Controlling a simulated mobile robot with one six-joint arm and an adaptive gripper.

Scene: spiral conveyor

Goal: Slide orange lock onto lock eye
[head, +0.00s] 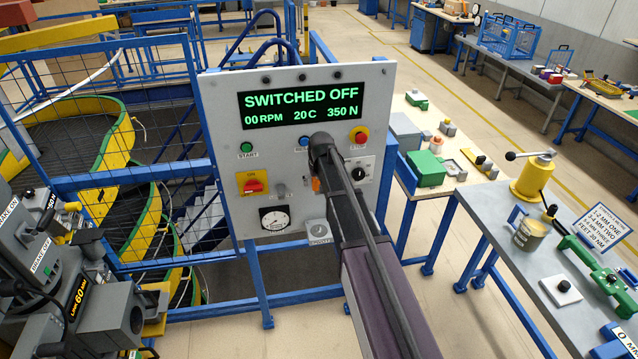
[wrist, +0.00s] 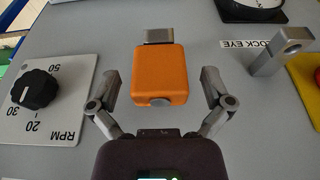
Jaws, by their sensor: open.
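The orange lock (wrist: 158,76) is in the middle of the wrist view, its grey shackle (wrist: 158,36) pointing away from my gripper. My gripper (wrist: 160,84) is open, with one finger on each side of the lock and a visible gap on both sides. The lock eye (wrist: 282,50), a grey metal piece standing out from the panel, is at the upper right and is empty. In the head view a small part of the orange lock (head: 315,184) shows beside my arm, which hides most of that area. The lock eye (head: 281,190) is left of it there.
The grey control panel (head: 222,130) carries a "SWITCHED OFF" display (head: 302,104), a red switch on yellow (head: 253,184), a gauge (head: 274,219) and buttons. A black RPM knob (wrist: 34,89) sticks out left of the lock in the wrist view. Blue railings and a workbench flank the panel.

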